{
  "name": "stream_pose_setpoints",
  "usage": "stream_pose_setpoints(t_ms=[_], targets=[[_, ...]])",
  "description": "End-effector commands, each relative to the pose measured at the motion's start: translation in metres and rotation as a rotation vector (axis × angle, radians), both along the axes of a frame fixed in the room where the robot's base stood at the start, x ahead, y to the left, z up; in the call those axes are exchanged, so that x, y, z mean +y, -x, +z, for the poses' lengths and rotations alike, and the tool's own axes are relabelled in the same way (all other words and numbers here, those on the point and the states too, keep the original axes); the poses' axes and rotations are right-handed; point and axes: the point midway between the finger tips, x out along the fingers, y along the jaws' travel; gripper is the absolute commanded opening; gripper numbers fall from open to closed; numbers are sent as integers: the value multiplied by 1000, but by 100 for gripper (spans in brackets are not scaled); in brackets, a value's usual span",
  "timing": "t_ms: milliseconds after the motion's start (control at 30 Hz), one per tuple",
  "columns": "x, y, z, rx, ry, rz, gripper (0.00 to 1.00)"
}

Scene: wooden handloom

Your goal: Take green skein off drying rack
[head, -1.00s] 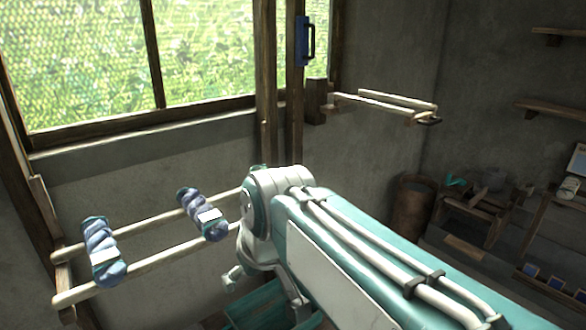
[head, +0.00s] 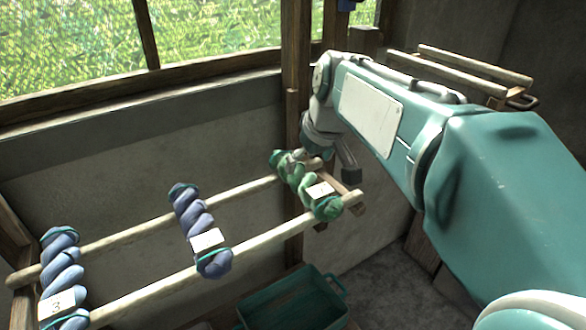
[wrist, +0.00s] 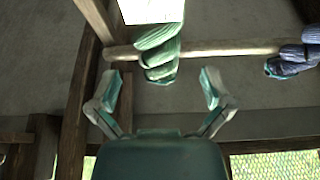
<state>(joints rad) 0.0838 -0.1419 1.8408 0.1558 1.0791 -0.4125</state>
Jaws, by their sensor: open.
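The green skein (head: 303,186) with a white tag hangs across the two rods of the drying rack (head: 265,240), at the rack's right end. In the wrist view the green skein (wrist: 158,56) shows at top centre, with its tag cut off by the top edge. My gripper (wrist: 161,80) is open, with one finger on each side of the skein's lower end, and appears clear of it. In the head view my gripper (head: 328,165) is over the far side of the skein; its fingers are partly hidden.
Two blue-purple skeins hang on the same rods, one mid-rack (head: 190,215) and one at the left end (head: 62,270). A teal crate (head: 342,285) stands on the floor below. A wooden post (head: 292,110) is close behind my gripper. Another wooden rack (head: 475,63) is on the wall at right.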

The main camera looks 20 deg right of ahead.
Motion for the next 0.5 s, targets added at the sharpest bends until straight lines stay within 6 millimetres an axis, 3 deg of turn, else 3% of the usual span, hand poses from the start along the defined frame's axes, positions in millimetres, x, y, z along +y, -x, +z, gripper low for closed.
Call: stream_pose_setpoints(t_ms=[500], targets=[[9,-24,-58,3,0,-1,100]])
